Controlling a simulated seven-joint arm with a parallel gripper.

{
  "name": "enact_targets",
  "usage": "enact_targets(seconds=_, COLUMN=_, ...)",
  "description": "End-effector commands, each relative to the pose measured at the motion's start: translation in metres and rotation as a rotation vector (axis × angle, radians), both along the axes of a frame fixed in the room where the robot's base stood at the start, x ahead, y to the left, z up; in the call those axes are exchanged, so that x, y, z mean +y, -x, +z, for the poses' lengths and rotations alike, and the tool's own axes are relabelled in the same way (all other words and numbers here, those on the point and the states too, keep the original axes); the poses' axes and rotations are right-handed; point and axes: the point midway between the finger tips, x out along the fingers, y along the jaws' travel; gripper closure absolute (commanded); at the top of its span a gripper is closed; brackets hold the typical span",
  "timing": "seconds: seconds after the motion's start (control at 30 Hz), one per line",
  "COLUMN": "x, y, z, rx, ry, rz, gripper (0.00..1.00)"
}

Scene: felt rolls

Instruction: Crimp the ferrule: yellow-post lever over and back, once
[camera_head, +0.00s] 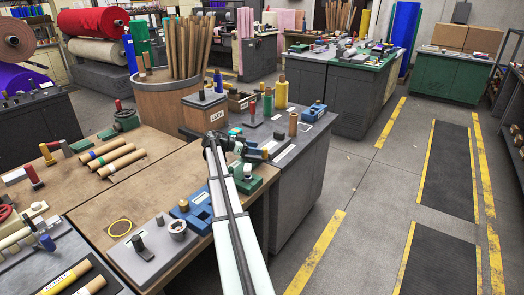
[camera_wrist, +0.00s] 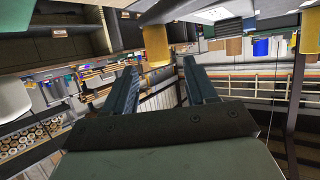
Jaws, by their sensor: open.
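A short yellow post (camera_head: 46,153) with a reddish base stands on the wooden bench at the left of the head view. A red-topped post (camera_head: 33,173) stands near it. A thicker yellow cylinder (camera_head: 281,94) with a brown top stands on the grey bench, beyond my gripper. My gripper (camera_head: 262,154) is above the near end of that bench. In the wrist view my gripper (camera_wrist: 160,66) has its fingers wide apart, with nothing held between them. A yellow cylindrical thing (camera_wrist: 157,48) shows beyond the fingertips; I cannot tell which post it is. No ferrule can be made out.
Brown tubes (camera_head: 108,156) and a grey plate with fittings (camera_head: 155,243) lie on the wooden bench (camera_head: 140,185). A round tub of upright tubes (camera_head: 165,100) stands behind. Green and blue tools (camera_head: 314,112) crowd the grey bench. Open floor (camera_head: 365,180) lies at right.

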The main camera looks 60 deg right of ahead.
Motion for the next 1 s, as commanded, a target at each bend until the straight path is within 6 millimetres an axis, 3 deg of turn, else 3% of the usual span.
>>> enact_targets(seconds=0.2, x=0.033, y=-0.022, z=0.017, rx=-0.002, ry=0.001, rz=0.002, gripper=0.44)
enact_targets(seconds=0.43, x=0.055, y=-0.037, z=0.028, rx=0.0, ry=0.0, rz=0.001, gripper=0.44)
enact_targets(seconds=1.0, x=0.062, y=-0.041, z=0.031, rx=-0.001, ry=0.001, rz=0.0, gripper=0.44)
